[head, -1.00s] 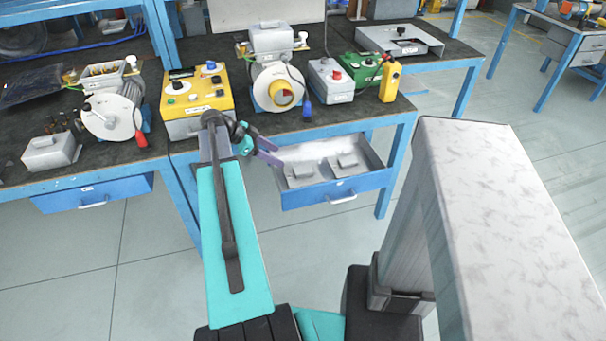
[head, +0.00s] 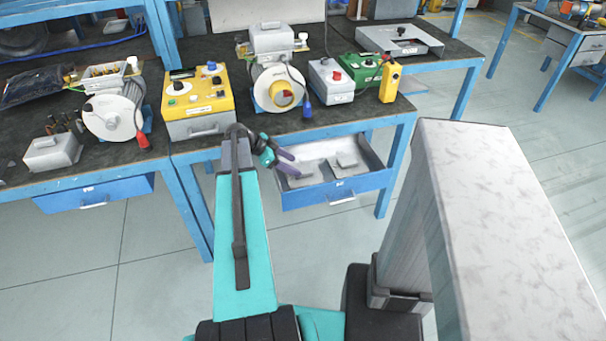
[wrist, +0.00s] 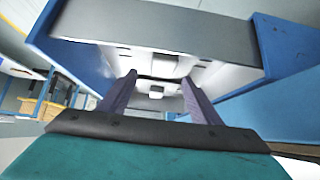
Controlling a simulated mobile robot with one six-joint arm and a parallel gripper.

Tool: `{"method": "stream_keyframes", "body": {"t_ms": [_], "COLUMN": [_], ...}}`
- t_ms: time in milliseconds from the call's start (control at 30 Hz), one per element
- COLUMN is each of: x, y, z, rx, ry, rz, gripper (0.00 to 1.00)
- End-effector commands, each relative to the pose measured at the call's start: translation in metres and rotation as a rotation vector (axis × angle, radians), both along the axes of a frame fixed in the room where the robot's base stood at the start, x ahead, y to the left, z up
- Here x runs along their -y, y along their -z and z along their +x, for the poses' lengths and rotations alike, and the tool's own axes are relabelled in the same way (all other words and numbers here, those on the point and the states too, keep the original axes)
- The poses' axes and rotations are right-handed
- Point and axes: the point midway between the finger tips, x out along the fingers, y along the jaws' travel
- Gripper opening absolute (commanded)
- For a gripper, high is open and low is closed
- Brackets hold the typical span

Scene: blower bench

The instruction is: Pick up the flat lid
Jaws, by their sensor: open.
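The blue drawer (head: 337,192) stands open below the bench and has a pale grey inside. Two flat grey lid-like pieces, each with a small raised handle, lie in it. The right lid (head: 346,165) is in clear view; the left lid (head: 300,175) is partly hidden by my gripper. I cannot tell which one the task means. My gripper (head: 286,163) is at the drawer's left side, over its edge, with its purple fingers apart and empty. In the wrist view the fingers (wrist: 158,84) point into the drawer (wrist: 262,45), with pale pieces beyond and between them.
Above the drawer, the bench carries a yellow control box (head: 197,105), a motor with a white disc (head: 272,88), a grey box with a red button (head: 331,82) and a green box (head: 362,70). A blue bench leg (head: 398,160) stands right of the drawer.

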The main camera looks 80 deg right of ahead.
Motion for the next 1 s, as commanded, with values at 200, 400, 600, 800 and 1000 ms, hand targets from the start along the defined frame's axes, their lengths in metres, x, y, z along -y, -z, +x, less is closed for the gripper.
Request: {"method": "stream_keyframes", "body": {"t_ms": [200,400,600,800,1000], "x": [0.0,0.006,0.015,0.019,0.019], "y": [0.0,0.009,0.026,0.037,0.038], "z": [0.0,-0.007,-0.019,-0.03,-0.03], "rx": [0.0,-0.001,-0.001,-0.001,0.0], "ry": [0.0,0.001,0.001,0.001,0.001], "rz": [0.0,0.001,0.001,-0.001,-0.001], "gripper": [0.58,0.58,0.58,0.58,0.58]}}
